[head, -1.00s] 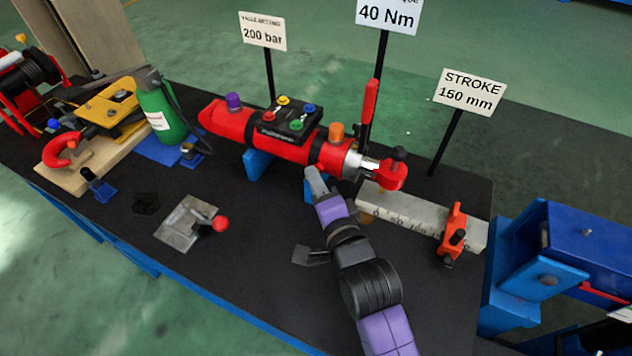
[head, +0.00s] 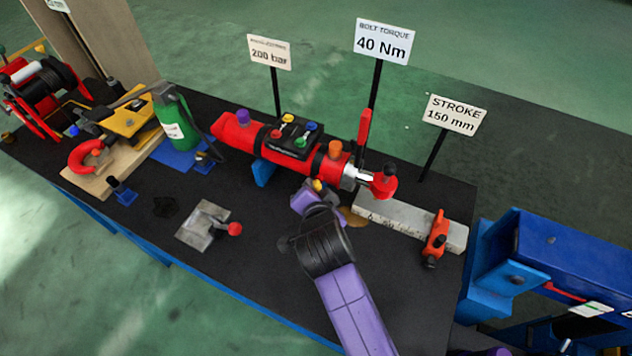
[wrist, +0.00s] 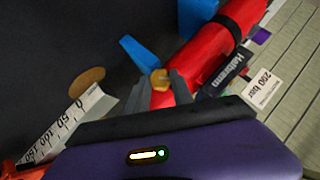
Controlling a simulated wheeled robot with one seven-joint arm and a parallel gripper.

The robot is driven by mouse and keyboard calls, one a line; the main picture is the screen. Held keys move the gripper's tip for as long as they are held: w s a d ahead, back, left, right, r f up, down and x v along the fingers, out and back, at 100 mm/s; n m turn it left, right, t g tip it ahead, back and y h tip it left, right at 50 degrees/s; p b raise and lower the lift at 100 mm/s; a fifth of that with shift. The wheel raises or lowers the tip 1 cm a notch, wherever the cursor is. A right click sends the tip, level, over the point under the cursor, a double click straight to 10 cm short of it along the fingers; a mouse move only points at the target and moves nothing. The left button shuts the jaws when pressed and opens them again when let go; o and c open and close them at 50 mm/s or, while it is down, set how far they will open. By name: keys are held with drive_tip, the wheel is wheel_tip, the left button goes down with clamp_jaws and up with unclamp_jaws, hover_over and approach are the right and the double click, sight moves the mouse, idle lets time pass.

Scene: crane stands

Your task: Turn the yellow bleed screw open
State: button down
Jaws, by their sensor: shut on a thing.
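The red cylinder (head: 240,135) lies across the bench and also fills the upper part of the wrist view (wrist: 215,50). The yellow bleed screw (wrist: 160,80) sits low on its side and looks like a small hex head. In the head view a bit of yellow (head: 318,185) shows just above my purple wrist. My gripper (wrist: 163,84) is shut on the screw, with one grey finger on each side of it. My gripper's fingertips are mostly hidden in the head view. How far the screw is turned cannot be told.
Above the cylinder is a black block (head: 290,140) with several coloured knobs. Its rod ends in a red eye (head: 383,184). A ruler bar (head: 400,220) with an orange clamp (head: 436,238) lies to the right. A metal plate with a red knob (head: 204,225) lies left on open bench.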

drive_tip(key=shift+w+a+n+g+h+b, duration=0.1)
drive_tip(key=shift+a+n+g+h+b, duration=0.2)
drive_tip(key=shift+n+g+h, duration=0.8)
drive_tip(key=shift+w+a+n+g+h+b, duration=0.15)
drive_tip(key=shift+n+h+b, duration=0.4)
drive_tip(key=shift+h, duration=1.35)
drive_tip(key=shift+w+a+n+g+h+b, duration=0.1)
drive_tip(key=shift+a+n+g+h+b, duration=0.25)
drive_tip(key=shift+n+h, duration=0.9)
drive_tip(key=shift+s+h, duration=0.1)
drive_tip(key=shift+h, duration=0.25)
drive_tip(key=c, duration=1.1)
unclamp_jaws()
drive_tip(key=shift+a, duration=0.1)
drive_tip(key=b+v, duration=0.1)
drive_tip(key=v, duration=0.6)
drive_tip(key=shift+r, duration=0.3)
